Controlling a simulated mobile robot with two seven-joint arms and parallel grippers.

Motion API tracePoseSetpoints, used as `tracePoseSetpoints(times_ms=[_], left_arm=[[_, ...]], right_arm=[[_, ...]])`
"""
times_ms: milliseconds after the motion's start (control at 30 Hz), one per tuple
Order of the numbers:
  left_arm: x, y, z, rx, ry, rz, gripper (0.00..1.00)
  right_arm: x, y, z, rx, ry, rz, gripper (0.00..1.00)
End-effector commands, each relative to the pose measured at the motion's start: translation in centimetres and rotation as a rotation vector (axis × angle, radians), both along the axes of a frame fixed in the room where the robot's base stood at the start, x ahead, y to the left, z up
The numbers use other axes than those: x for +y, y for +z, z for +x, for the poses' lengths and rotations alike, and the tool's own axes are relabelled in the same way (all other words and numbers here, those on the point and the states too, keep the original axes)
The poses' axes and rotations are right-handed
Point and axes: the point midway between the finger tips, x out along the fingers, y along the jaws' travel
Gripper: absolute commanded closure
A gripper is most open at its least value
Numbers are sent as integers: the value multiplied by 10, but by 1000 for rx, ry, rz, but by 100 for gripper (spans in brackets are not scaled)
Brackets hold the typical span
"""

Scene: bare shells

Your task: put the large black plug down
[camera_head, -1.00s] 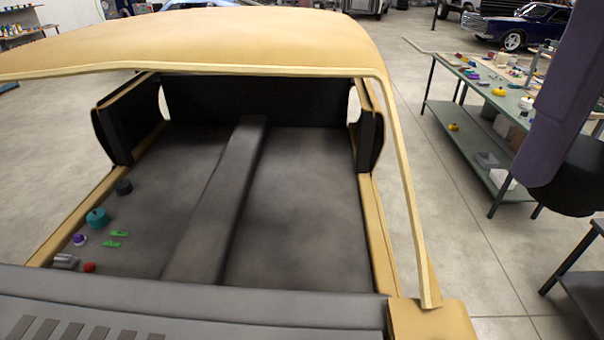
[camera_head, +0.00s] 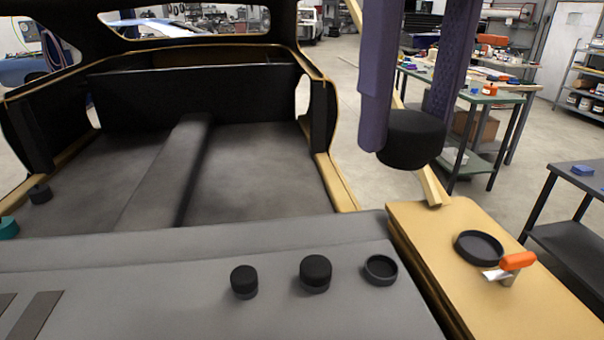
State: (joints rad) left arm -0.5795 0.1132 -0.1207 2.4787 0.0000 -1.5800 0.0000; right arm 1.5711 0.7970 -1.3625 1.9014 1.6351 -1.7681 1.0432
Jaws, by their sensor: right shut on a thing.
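The large black plug (camera_head: 411,145) is a wide, round black piece. A black round dish-like cap (camera_head: 479,247) lies on that panel. My left gripper is not in view.
Two smaller black plugs (camera_head: 316,273) (camera_head: 244,281) and an open black cap (camera_head: 380,270) sit on the grey dashboard (camera_head: 150,285). An orange-handled tool (camera_head: 517,262) lies beside the dish-like cap. A green workbench (camera_head: 490,98) and dark table (camera_head: 570,235) stand right.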

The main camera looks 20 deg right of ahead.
Motion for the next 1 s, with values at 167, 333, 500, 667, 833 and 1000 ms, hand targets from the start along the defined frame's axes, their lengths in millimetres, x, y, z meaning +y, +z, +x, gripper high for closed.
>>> tracePoseSetpoints(times_ms=[167, 333, 500, 667, 833, 1000], left_arm=[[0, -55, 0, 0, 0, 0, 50], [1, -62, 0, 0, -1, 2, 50], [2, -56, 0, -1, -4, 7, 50], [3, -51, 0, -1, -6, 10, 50], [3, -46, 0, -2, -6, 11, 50], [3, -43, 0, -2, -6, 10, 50]], right_arm=[[-6, -49, 19, 3, 313, 3, 92], [-18, -50, 37, 6, 772, 3, 92], [-31, -39, 51, 6, 1242, 3, 92], [-44, -31, 61, 6, 1689, 3, 92], [-59, -26, 68, 6, 2136, 1, 92], [-69, -24, 72, 5, 2462, -3, 92]])
